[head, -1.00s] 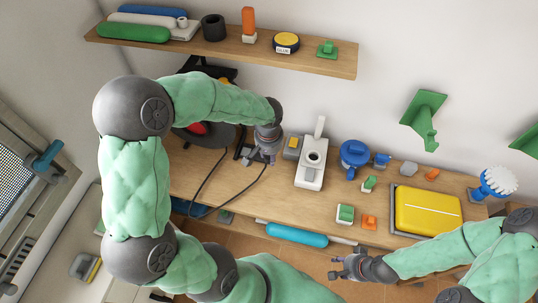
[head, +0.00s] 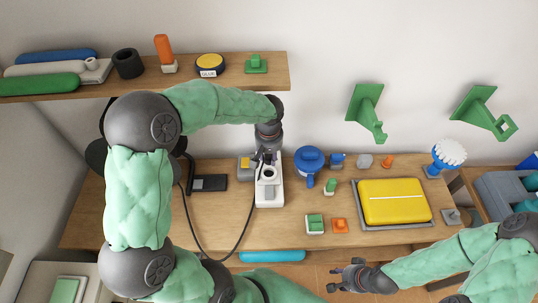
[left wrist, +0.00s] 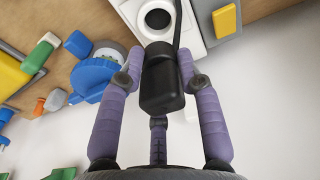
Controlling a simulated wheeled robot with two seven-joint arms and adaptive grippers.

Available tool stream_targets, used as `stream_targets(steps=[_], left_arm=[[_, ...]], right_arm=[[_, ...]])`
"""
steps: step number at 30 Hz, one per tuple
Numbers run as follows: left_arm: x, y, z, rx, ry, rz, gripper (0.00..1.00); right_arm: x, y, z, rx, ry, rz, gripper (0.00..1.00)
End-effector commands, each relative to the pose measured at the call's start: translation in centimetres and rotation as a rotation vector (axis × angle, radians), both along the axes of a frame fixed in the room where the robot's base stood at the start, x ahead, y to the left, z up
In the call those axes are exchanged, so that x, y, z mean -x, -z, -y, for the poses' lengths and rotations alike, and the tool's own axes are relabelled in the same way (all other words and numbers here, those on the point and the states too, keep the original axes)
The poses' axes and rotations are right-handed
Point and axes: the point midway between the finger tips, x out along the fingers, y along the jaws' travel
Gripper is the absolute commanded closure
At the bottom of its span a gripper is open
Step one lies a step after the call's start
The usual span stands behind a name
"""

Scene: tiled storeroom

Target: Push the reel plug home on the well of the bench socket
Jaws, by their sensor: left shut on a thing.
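My left gripper (head: 266,157) is shut on the black reel plug (left wrist: 161,85), whose cable trails away at its far end. The bench socket (head: 270,196) is a white block with a round dark well (head: 269,173). The socket also shows at the top of the left wrist view (left wrist: 190,28), its well (left wrist: 157,19) uncovered just beyond the plug. The plug is beside the well in that view, not in it; its exact height above is unclear. My right gripper (head: 346,277) looks open and empty in front of the bench.
A grey block with a yellow top (head: 245,163) stands left of the socket. A blue round object (head: 309,160) and small green and orange blocks stand right, beside a yellow case (head: 394,201). The black cable (head: 213,259) loops over the bench's front edge. A shelf (head: 190,80) hangs above.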

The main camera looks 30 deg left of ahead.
Motion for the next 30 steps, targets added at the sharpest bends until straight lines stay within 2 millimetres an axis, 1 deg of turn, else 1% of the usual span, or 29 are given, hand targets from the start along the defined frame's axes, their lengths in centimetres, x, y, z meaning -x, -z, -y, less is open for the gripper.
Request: stream_targets(steps=[8,24,30], left_arm=[[0.0,0.9,0.0,-0.001,0.000,0.001,0.98],[0.0,5.2,-0.1,-0.001,0.000,0.001,0.97],[0.0,5.8,0.0,0.000,0.000,0.001,0.97]], right_arm=[[0.0,0.7,0.0,0.000,0.000,0.000,0.60],[0.0,3.6,0.0,0.000,0.000,0.000,0.60],[0.0,4.0,0.0,0.000,0.000,0.000,0.60]])
